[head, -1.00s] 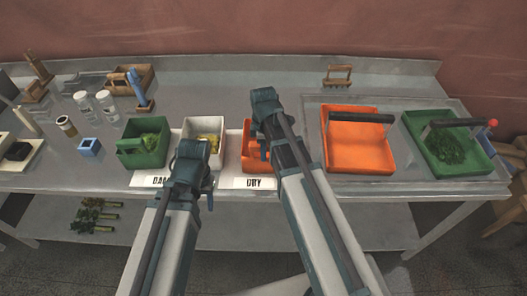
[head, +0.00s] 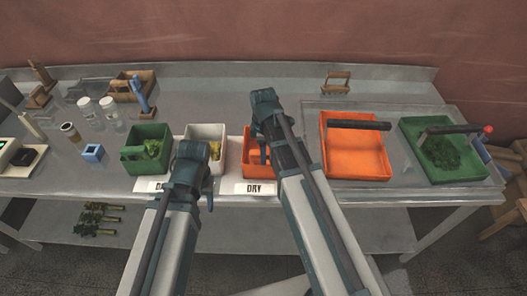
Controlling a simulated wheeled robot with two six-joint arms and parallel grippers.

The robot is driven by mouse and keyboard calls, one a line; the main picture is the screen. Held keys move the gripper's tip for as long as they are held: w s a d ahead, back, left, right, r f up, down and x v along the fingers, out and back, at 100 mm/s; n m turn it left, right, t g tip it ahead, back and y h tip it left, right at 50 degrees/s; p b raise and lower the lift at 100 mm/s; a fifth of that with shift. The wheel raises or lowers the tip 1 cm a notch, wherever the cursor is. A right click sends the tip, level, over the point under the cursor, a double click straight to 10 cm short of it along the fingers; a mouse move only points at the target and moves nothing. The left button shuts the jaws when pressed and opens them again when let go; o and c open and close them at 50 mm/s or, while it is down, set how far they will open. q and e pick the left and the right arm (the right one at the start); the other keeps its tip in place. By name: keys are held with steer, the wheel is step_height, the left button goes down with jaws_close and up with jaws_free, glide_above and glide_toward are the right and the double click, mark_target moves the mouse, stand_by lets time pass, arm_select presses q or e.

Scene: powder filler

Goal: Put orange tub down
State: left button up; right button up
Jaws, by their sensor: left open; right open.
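The small orange tub (head: 247,161) stands upright on the bench behind the "DRY" card (head: 254,188), at the right end of a row of three tubs. My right arm covers much of it. My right gripper (head: 264,150) is open over the tub's right part; I cannot tell whether it touches. My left gripper (head: 208,190) is open and empty in front of the white tub (head: 219,133), mostly hidden behind its own wrist. The green tub (head: 133,160) is at the row's left end, with green-yellow stuff in it.
A large orange tray (head: 357,166) and a green tray (head: 462,172) with green powder, each with a dark bar, stand at right. Jars (head: 112,113), a blue cube holder (head: 93,153) and a wooden caddy (head: 139,81) are at left.

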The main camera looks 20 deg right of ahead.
step_height(320, 180, up, 9)
steer(key=p, duration=0.7)
steer(key=shift+f+p, duration=0.15)
steer(key=shift+p, duration=0.15)
steer(key=shift+s+a+f, duration=0.1)
steer(key=shift+s+a, duration=0.1)
steer(key=s+a+m+h, duration=0.1)
steer(key=s+a+m, duration=0.9)
steer(key=s, duration=0.4)
steer(key=shift+s+a+m, duration=0.15)
steer(key=shift+s+m, duration=0.1)
steer(key=shift+m, duration=0.35)
step_height(320, 180, down, 16)
steer(key=b, duration=1.6)
steer(key=shift+r, duration=0.2)
